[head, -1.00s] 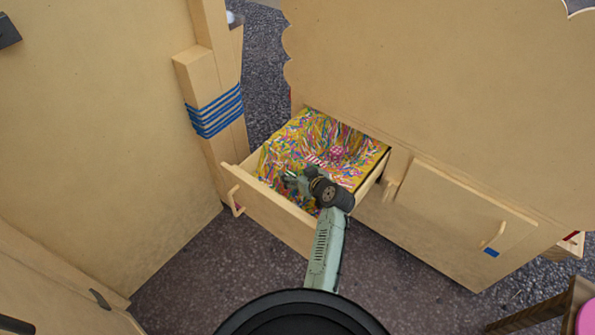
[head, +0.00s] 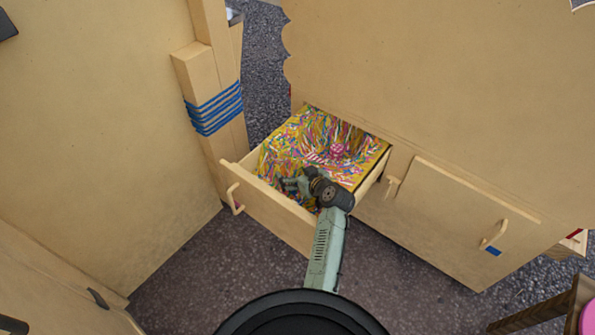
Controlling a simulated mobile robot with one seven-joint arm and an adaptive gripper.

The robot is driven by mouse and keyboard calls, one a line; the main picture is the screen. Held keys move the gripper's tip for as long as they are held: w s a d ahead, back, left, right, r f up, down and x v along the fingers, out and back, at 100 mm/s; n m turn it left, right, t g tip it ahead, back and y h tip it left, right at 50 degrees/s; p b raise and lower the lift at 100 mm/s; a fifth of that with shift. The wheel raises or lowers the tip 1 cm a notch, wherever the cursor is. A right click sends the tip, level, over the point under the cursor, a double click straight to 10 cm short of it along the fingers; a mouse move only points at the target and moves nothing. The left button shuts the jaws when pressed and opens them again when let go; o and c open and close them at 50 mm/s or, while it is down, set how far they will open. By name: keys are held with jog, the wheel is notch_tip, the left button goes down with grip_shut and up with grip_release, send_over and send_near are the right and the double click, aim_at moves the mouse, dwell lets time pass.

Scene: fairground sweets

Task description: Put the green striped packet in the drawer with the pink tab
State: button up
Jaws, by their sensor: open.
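The open drawer (head: 275,215) has a wooden front with a handle, and a small pink tab (head: 240,208) shows by that handle. The drawer is filled with multicoloured paper shreds. My gripper (head: 287,184) is open, low over the shreds inside the drawer, just behind its front panel. I see nothing held between its fingers. I cannot make out a green striped packet in this view; my gripper and arm hide part of the shreds.
A pink dotted ball (head: 338,151) and a red-and-white striped piece (head: 315,157) lie among the shreds. A shut compartment with a blue tab (head: 494,252) is to the right. A wooden post with blue rope (head: 213,108) stands close left of the drawer.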

jog(key=shift+r+p, duration=0.9)
jog(key=shift+p, duration=0.1)
jog(key=b+v, duration=0.2)
jog(key=v, duration=0.9)
jog(key=shift+s+d, duration=0.3)
jog(key=shift+s, duration=0.1)
